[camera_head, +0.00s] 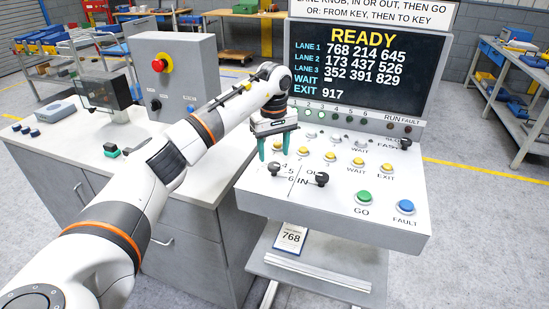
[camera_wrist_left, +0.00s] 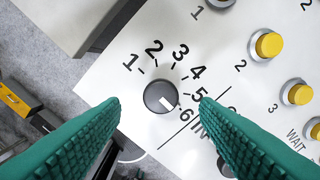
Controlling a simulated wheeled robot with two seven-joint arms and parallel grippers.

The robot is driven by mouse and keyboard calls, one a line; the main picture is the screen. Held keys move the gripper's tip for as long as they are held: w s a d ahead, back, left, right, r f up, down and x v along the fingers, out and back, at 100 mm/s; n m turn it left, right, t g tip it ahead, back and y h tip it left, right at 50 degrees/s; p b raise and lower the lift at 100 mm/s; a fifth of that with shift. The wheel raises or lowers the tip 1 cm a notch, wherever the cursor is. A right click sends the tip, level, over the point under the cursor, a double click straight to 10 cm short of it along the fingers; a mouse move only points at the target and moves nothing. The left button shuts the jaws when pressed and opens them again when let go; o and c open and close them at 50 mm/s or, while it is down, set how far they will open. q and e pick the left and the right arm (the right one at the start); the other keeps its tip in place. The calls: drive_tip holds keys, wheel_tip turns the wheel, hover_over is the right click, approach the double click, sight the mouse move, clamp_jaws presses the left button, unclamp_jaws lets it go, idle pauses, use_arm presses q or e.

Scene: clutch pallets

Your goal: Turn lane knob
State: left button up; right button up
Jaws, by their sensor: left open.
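The lane knob (camera_head: 274,168) is a small dark round knob at the left of the sloped white console panel. In the left wrist view the knob (camera_wrist_left: 158,95) has printed numbers 1 to 6 around it, and its white mark points down-right, toward the 6. My left gripper (camera_head: 274,150) is open, its green fingers pointing down over the knob. In the wrist view its fingers (camera_wrist_left: 160,105) stand apart on either side of the knob, with gaps; no contact shows. My right gripper is not in view.
A second dark knob (camera_head: 321,179) marked IN and OUT sits close to the right. Yellow buttons (camera_head: 358,162), a green GO button (camera_head: 364,197) and a blue FAULT button (camera_head: 404,207) are on the panel. The screen (camera_head: 355,70) reads READY. A grey box (camera_head: 172,75) stands on the left cabinet.

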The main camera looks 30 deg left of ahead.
sight(274, 165)
use_arm(q)
wheel_tip(274, 165, down, 3)
drive_tip(key=shift+f+p, duration=0.2)
drive_tip(key=shift+p, duration=0.1)
drive_tip(key=shift+f, duration=0.4)
drive_tip(key=shift+c, duration=0.4)
drive_tip(key=c, duration=0.9)
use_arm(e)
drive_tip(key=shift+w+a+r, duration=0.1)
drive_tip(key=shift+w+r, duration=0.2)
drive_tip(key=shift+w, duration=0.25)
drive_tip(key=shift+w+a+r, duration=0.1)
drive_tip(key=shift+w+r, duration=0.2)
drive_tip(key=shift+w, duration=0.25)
